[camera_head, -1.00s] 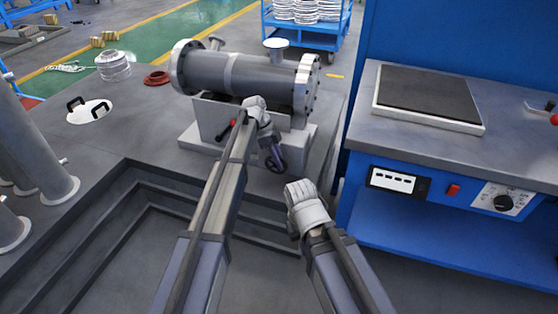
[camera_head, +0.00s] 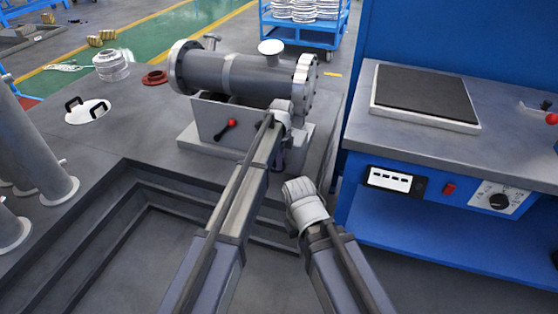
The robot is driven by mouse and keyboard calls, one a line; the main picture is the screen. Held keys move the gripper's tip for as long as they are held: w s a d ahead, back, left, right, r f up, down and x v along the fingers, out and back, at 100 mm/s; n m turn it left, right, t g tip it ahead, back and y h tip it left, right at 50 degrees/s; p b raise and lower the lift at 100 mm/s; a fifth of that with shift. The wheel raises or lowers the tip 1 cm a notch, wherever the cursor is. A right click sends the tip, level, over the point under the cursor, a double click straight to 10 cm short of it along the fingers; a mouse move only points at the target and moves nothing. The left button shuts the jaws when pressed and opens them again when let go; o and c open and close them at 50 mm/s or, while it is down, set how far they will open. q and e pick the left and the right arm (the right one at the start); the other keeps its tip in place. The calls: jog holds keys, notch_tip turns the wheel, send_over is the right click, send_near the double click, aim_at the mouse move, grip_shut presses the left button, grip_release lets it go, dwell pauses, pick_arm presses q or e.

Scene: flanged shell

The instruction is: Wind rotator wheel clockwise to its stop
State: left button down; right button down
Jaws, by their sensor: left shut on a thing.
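The flanged shell (camera_head: 243,74), a grey cylinder with bolted end flanges, lies on the rotator (camera_head: 207,116), a grey box-like stand. A black lever with a red knob (camera_head: 232,123) is on the rotator's front. My left gripper (camera_head: 279,160) points down at the rotator's right front, mostly behind my own forearm. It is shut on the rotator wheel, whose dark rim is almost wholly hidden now. How far the wheel is turned cannot be seen. My right arm's pale wrist is at lower centre, and its gripper is hidden.
A blue bench (camera_head: 358,205) with a dark plate (camera_head: 425,92) stands at the right. A stepped pit edge (camera_head: 125,185) runs in front of the rotator. A white lid (camera_head: 88,111) and a red flange (camera_head: 155,78) lie on the grey deck at left.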

pick_arm(q)
jog(key=shift+s+d+f+t+y+b, duration=0.1)
jog(key=shift+f+t+y+b, duration=0.1)
jog(key=shift+y, duration=0.3)
jog(key=shift+d+f+t+y+b, duration=0.1)
jog(key=shift+t+y+b, duration=0.1)
jog(key=shift+y, duration=0.3)
jog(key=c, duration=1.1)
grip_release()
jog(key=shift+r, duration=0.15)
jog(key=p+v, duration=0.7)
jog(key=shift+d+r+p, duration=0.15)
jog(key=shift+r+p, duration=0.1)
jog(key=shift+p, duration=0.1)
